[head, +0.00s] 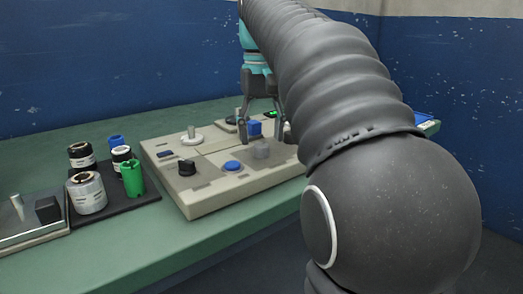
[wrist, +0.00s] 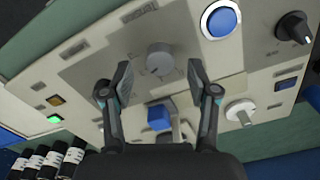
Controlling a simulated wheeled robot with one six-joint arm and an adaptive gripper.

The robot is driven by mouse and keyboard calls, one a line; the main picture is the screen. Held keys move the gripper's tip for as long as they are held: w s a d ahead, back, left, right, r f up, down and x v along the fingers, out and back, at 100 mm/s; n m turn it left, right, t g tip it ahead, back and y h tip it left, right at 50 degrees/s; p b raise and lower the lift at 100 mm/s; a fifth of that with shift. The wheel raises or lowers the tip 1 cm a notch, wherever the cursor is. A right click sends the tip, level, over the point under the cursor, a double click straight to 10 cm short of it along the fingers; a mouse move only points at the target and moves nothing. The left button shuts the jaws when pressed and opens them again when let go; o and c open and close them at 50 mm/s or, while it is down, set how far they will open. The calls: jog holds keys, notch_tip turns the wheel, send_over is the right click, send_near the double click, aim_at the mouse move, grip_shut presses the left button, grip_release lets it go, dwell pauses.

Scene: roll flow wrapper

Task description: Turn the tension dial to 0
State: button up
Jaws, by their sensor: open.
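My gripper (head: 265,133) is open above the right part of the beige control panel (head: 205,203). In the wrist view my gripper (wrist: 162,78) has its two fingers spread, with nothing between the tips. A round grey dial (wrist: 159,59) lies just beyond the fingertips, roughly centred between them; it shows in the head view (head: 262,149) too. A black pointer knob (wrist: 293,28) is at the upper right of the wrist view, and at the panel's left in the head view (head: 187,168). Labels and scale numbers are too small to read.
A blue block (wrist: 158,117) stands on the panel close to the fingers. A blue button (wrist: 220,20) and a white post (wrist: 240,111) are nearby. Several rolls and a green cup (head: 132,178) stand left of the panel.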

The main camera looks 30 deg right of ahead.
jog(key=shift+f, duration=1.25)
grip_shut()
